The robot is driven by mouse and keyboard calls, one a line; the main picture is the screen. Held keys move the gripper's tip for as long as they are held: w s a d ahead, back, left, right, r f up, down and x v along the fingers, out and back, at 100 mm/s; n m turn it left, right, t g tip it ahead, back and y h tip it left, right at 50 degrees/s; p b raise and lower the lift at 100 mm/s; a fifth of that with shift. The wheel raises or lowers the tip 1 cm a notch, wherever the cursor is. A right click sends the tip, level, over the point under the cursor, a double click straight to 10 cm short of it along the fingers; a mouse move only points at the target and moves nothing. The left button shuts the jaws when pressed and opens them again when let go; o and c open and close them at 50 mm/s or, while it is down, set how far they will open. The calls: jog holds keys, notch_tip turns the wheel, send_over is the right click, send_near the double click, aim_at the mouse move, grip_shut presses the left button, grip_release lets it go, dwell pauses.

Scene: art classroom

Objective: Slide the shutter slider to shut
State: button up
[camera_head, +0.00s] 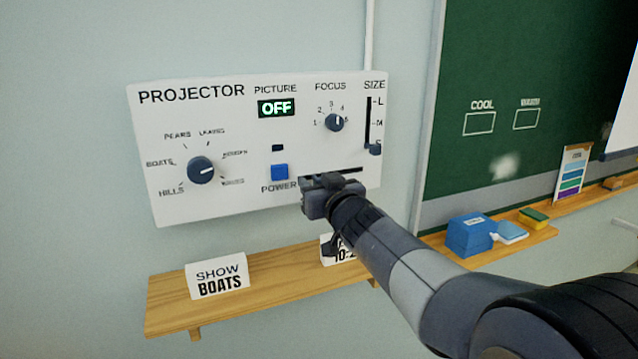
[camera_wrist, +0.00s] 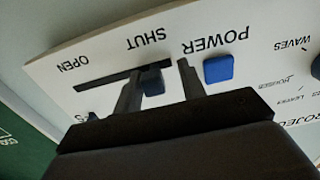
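The white projector panel (camera_head: 230,120) is fixed to the wall. Its dark shutter slot (camera_head: 348,170) runs along the lower right; in the wrist view the slot (camera_wrist: 100,82) lies between the words OPEN and SHUT. The small dark blue shutter slider (camera_wrist: 152,82) is at the SHUT end of the slot. My gripper (camera_head: 332,188) is at the panel's lower right and hides the slider in the head view. In the wrist view my gripper (camera_wrist: 160,70) is open, one finger on each side of the slider. The finger on the OPEN side is close against it; a gap shows on the other side.
The blue POWER button (camera_head: 280,171) is just left of my gripper, with the OFF display (camera_head: 276,108) above. The size slider (camera_head: 375,149) and focus knob (camera_head: 334,122) are above right. A wooden shelf (camera_head: 260,282) with a SHOW BOATS card (camera_head: 217,275) is below.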

jog(key=shift+o, duration=0.2)
jog(key=shift+d, duration=0.1)
jog(key=shift+s+d, duration=0.15)
jog(key=shift+s, duration=0.25)
jog(key=p+v, duration=0.1)
jog(key=v, duration=0.9)
jog(key=shift+w, duration=0.1)
jog(key=b+x, duration=0.1)
jog(key=x, duration=0.9)
jog(key=shift+w, duration=0.4)
jog(key=shift+d, duration=0.15)
jog(key=shift+f, duration=0.1)
